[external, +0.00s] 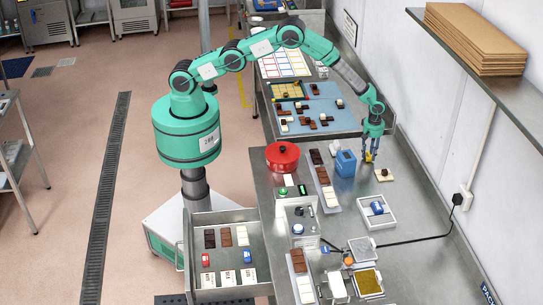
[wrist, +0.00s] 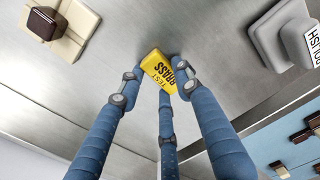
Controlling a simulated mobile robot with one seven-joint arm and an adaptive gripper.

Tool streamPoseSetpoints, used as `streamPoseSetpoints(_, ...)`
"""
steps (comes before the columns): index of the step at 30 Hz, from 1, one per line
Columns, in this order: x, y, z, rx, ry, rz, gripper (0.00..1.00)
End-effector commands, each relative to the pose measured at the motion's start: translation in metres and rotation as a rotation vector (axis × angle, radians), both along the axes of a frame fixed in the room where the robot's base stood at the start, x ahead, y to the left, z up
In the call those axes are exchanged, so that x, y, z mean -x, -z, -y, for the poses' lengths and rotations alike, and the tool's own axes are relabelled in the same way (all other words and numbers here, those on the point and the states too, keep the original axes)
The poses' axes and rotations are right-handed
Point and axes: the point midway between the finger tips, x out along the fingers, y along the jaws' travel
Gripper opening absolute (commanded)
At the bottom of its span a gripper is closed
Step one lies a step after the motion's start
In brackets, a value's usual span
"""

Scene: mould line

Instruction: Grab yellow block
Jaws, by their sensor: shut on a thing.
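The yellow block (wrist: 160,68) is held between the blue fingers of my gripper (wrist: 155,85) in the wrist view. Its faces carry the black words "TEST" and "BRASS". In the external view the block (external: 369,157) shows small and yellow at the fingertips of my gripper (external: 370,153), over the steel counter. My gripper is shut on it. Whether the block touches the counter or hangs just above it I cannot tell.
A cream plate with a brown piece (external: 384,174) lies just in front right. A red pot (external: 283,157) and a long chocolate tray (external: 333,204) stand further left. An open drawer (external: 225,216) juts out front left.

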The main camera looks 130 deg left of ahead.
Motion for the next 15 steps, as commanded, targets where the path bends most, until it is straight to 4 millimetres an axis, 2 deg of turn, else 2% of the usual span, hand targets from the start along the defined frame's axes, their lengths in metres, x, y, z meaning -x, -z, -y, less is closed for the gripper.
streamPoseSetpoints(7,-0.001,-0.025,0.0,-0.001,0.0,0.002,0.12)
streamPoseSetpoints(15,-0.001,-0.064,-0.001,-0.001,0.0,0.003,0.12)
